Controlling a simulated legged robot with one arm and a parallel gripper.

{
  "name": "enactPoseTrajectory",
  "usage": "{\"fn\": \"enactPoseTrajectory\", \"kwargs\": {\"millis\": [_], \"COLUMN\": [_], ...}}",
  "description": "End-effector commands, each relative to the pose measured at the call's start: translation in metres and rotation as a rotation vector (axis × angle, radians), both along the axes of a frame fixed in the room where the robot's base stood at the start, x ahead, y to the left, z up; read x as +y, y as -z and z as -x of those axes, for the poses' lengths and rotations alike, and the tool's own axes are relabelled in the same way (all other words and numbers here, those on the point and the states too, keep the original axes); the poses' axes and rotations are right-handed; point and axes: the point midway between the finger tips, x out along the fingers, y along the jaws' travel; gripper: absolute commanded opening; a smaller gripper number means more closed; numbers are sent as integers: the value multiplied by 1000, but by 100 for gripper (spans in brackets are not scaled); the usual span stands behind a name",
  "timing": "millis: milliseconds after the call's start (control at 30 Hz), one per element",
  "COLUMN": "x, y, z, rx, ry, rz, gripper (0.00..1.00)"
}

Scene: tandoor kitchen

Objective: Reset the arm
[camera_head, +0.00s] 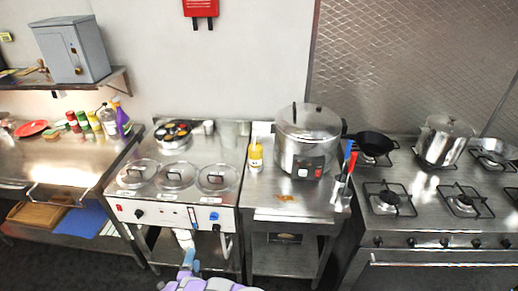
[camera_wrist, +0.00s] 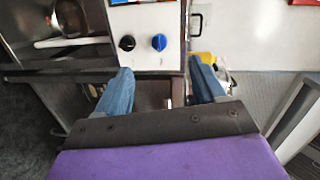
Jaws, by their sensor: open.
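My gripper (camera_wrist: 163,84) shows in the wrist view with its two blue fingers spread wide apart. It is open, and nothing is held between the fingers. Beyond the fingertips is a white control panel (camera_wrist: 143,20) with a black knob (camera_wrist: 128,43) and a blue knob (camera_wrist: 159,42). In the head view, purple and grey parts of my arm show at the bottom edge, in front of the steel counter unit with three round lids (camera_head: 175,175).
A large steel cooker (camera_head: 306,140) and a yellow bottle (camera_head: 255,155) stand on the middle counter. A gas range (camera_head: 440,222) with a black pan (camera_head: 374,144) and a steel pot (camera_head: 443,141) is at right. A left counter (camera_head: 50,165) holds bottles and a red plate (camera_head: 31,128).

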Motion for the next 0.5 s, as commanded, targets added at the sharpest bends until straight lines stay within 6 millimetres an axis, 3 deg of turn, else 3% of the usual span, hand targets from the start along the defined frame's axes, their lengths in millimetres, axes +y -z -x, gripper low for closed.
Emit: {"fn": "enactPoseTrajectory", "kwargs": {"millis": [33,200,500], "x": [-1,-6,-43], "y": [-12,-45,-107], "z": [-18,-68,-127], "rx": [8,84,240], "ry": [-6,-58,-148], "rz": [15,102,276], "gripper": [69,69,69]}}
